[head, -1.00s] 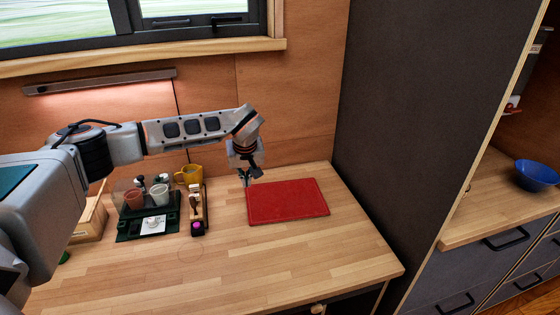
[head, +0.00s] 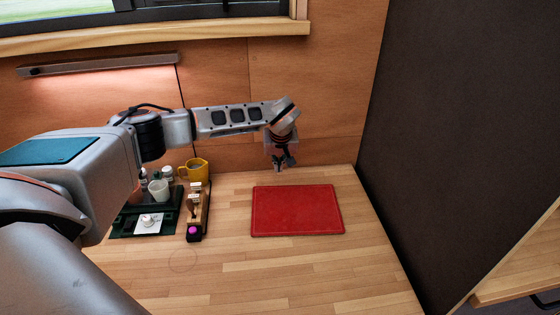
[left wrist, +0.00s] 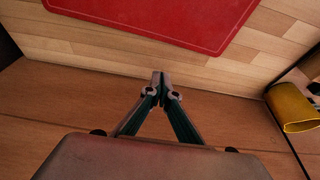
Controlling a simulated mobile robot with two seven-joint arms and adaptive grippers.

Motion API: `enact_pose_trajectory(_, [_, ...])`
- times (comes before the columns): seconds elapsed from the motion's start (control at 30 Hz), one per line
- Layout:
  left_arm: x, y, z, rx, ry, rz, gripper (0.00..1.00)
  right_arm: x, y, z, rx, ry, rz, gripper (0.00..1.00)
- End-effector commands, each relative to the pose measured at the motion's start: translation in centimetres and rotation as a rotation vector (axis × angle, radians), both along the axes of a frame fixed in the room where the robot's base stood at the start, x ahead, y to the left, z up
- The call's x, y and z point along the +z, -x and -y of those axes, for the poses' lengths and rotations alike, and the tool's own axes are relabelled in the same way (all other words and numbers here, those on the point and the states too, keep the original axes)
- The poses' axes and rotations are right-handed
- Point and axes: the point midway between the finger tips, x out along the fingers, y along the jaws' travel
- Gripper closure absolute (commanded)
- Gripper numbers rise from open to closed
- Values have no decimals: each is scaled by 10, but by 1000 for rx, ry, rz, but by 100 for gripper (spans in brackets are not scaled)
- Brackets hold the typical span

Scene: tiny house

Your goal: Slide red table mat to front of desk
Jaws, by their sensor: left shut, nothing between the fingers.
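The red table mat (head: 297,210) lies flat on the wooden desk (head: 270,275), toward its right side. In the left wrist view part of the mat (left wrist: 165,18) shows at the top, with a strip of bare desk between it and the fingers. My left gripper (head: 282,167) is above the back of the desk, just behind the mat's far edge. Its fingers are together and empty (left wrist: 159,78), and they look apart from the mat. My right gripper is not in view.
Left of the mat are a narrow wooden holder (head: 198,208), a dark green tray (head: 168,229) with cups, and a yellow mug (head: 196,170). A dark panel (head: 460,130) stands on the right. The desk in front of the mat is clear.

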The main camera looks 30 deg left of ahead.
Motion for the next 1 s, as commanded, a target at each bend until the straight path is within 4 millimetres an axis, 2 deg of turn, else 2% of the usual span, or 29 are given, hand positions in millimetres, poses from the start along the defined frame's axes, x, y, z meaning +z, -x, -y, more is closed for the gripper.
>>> enact_pose_trajectory(0.03, [-10,-2,-1,2,2,-3,100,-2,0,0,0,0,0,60])
enact_pose_trajectory(0.27, [-42,-10,-8,3,0,-2,100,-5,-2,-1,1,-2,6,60])
enact_pose_trajectory(0.33, [-36,-2,-1,-3,2,-1,100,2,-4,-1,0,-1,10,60])
enact_pose_trajectory(0.6, [-35,18,13,-1,1,0,100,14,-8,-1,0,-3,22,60])
enact_pose_trajectory(1.0, [-36,22,16,0,0,0,100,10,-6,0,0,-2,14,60])
